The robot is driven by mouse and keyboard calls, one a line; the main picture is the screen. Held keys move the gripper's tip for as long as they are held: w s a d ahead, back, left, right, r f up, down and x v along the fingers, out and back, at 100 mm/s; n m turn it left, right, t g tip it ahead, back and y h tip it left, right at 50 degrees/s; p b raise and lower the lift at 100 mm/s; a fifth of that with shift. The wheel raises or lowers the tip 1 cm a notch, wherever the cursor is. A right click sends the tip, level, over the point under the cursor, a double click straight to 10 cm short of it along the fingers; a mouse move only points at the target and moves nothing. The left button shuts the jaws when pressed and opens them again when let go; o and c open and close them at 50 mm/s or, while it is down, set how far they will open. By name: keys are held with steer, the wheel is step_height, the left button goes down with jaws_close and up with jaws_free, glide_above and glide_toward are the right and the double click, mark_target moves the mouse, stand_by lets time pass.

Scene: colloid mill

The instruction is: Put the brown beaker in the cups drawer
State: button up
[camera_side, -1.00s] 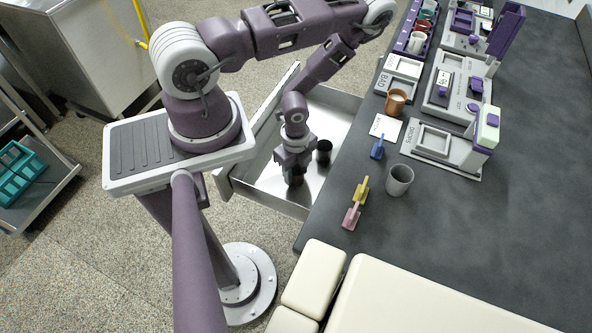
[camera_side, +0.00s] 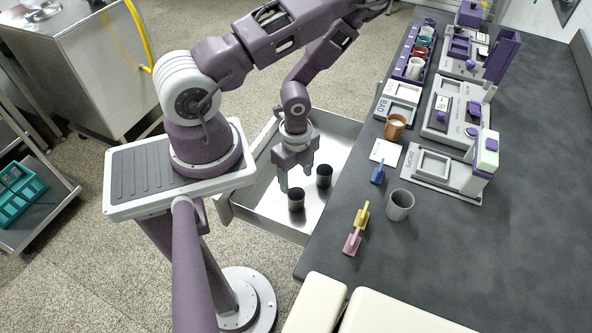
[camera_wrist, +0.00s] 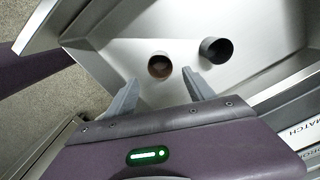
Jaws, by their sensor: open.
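The open metal drawer (camera_side: 262,200) juts out from under the counter. The brown beaker (camera_side: 296,203) stands upright on the drawer floor; in the wrist view the beaker (camera_wrist: 160,66) is just beyond my fingertips. A black beaker (camera_side: 324,178) stands in the drawer to its right, apart from it, and this black beaker also shows in the wrist view (camera_wrist: 216,49). My gripper (camera_side: 297,183) is above the drawer, open and empty, its fingers (camera_wrist: 160,78) clear of both beakers.
On the dark counter (camera_side: 470,250) stand a grey cup (camera_side: 399,205) and an orange-brown mug (camera_side: 395,127). Yellow, pink and blue scoops (camera_side: 377,172) lie near the counter's edge. A purple rack (camera_side: 414,60) of cups stands at the back, with grey-purple devices (camera_side: 452,165) beside it.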

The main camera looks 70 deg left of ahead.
steer(key=w+d+r+n+t+y, duration=0.15)
steer(key=w+r+n, duration=0.25)
steer(key=r, duration=0.9)
steer(key=w+r+n+t, duration=0.2)
steer(key=w+r+n, duration=0.2)
steer(key=r, duration=0.8)
steer(key=s+d+r+n+t+h, duration=0.1)
steer(key=s+d+r+n, duration=0.4)
steer(key=s+r, duration=0.7)
steer(key=d+r+t, duration=0.1)
steer(key=d, duration=0.1)
steer(key=shift+d+r, duration=0.35)
